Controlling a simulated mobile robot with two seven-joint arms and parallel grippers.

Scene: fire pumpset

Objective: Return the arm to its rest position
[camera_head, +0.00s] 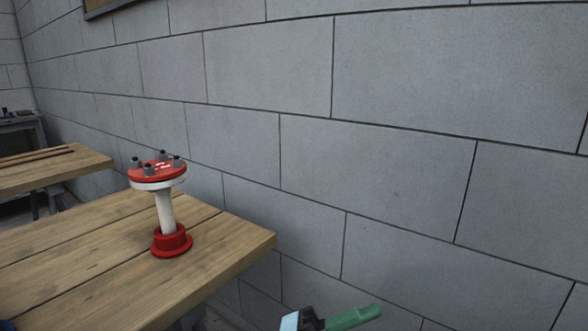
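A red and white pump part (165,208) stands upright on the near wooden table. It has a round red top with several dark grey knobs, a white stem and a red base. At the bottom edge, a black and pale-blue part (303,320) with a green bar (353,317) shows, cut off by the frame. It may be the end of my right arm; whether its fingers are open or shut, and whether the green bar is held, cannot be told. A dark blue piece shows at the bottom left corner. No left gripper fingers are visible.
The near wooden table (95,265) ends in a corner close to the grey block wall (400,130). A second wooden table (55,170) stands at the left, with a dark bench (20,122) behind it. The near table top is otherwise clear.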

